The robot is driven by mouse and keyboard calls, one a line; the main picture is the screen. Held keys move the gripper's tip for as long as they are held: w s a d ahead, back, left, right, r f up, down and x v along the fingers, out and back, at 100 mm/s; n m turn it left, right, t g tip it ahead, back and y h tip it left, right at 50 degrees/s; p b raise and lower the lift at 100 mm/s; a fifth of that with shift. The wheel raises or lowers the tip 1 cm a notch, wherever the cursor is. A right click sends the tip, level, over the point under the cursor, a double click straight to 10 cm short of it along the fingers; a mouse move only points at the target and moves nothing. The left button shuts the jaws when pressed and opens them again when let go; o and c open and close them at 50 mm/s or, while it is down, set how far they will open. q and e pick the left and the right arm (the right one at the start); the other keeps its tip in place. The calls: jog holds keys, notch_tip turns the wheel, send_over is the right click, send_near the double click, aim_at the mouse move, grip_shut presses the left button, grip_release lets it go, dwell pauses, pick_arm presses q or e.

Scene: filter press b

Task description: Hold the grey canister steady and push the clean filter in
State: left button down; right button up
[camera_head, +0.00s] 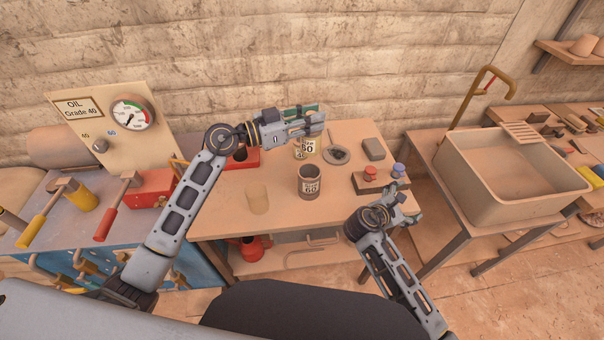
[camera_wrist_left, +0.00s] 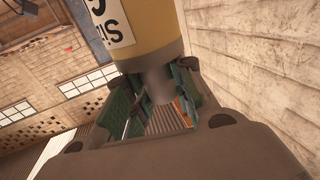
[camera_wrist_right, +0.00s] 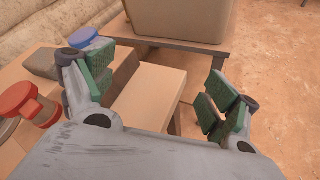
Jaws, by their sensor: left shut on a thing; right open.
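The grey canister (camera_head: 311,184), dark with a pale 60 label, stands upright and open-topped in the middle of the table. My left gripper (camera_head: 314,122) is above the table behind it, shut on the grey end of a yellow labelled cylinder (camera_head: 310,147). That cylinder fills the top of the left wrist view (camera_wrist_left: 150,30); I cannot tell if it is the clean filter. A second label (camera_head: 299,152) shows beside it, partly hidden. My right gripper (camera_head: 405,203) is open and empty at the table's right edge, apart from the canister; its spread fingers show in the right wrist view (camera_wrist_right: 155,90).
A block with a red knob (camera_head: 371,173) and a blue knob (camera_head: 398,170) lies close to my right gripper. A pale cylinder (camera_head: 257,198) stands left of the canister. A dark dish (camera_head: 338,154) and grey block (camera_head: 375,149) lie behind. A sink (camera_head: 510,205) stands right.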

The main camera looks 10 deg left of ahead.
jog(key=s+a+r+n+t+y, duration=0.1)
jog(key=a+r+n+y, duration=0.2)
jog(key=a, duration=0.7)
jog(key=s+a+r+n+t+y, duration=0.2)
jog(key=a+r+n, duration=0.3)
jog(key=a, duration=0.6)
jog(key=s+a+r+n+t+y, duration=0.1)
jog(key=a+r+n, duration=0.4)
jog(key=a, duration=0.5)
jog(key=s+y, duration=0.1)
jog(key=y, duration=0.1)
jog(key=shift+a+r+y, duration=0.15)
jog(key=shift+r+y, duration=0.1)
jog(key=shift+y, duration=0.05)
jog(key=shift+f, duration=0.2)
send_near(307, 183)
jog(key=x, duration=0.9)
jog(key=shift+w+f, duration=0.1)
jog(key=shift+w, duration=0.3)
jog(key=shift+x, duration=0.9)
jog(key=c, duration=1.4)
